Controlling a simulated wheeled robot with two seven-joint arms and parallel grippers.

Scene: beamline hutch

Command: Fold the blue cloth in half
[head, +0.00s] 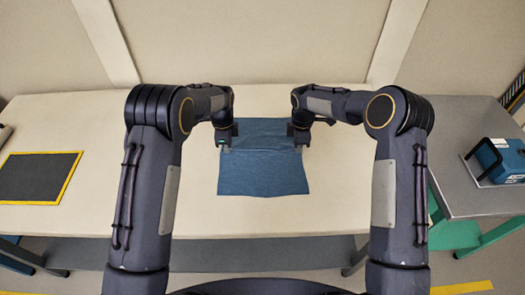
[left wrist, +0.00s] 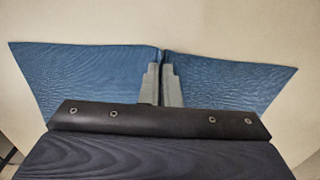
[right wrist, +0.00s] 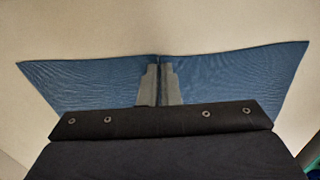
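The blue cloth (head: 262,175) lies on the pale table, its near part flat and its far part reaching up between my two arms. My left gripper (head: 228,146) is at the cloth's left side and my right gripper (head: 300,146) at its right side. In the left wrist view the left gripper's fingers (left wrist: 162,80) are closed together with the cloth (left wrist: 90,75) pinched between them. In the right wrist view the right gripper's fingers (right wrist: 159,82) are likewise closed on the cloth (right wrist: 230,80). The cloth dips into a crease at each pinch.
The pale table (head: 120,215) is clear around the cloth. A dark mat with a yellow border (head: 40,177) lies at the left. A blue case (head: 497,160) stands on a grey side table (head: 455,185) at the right. A wall rises behind the table.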

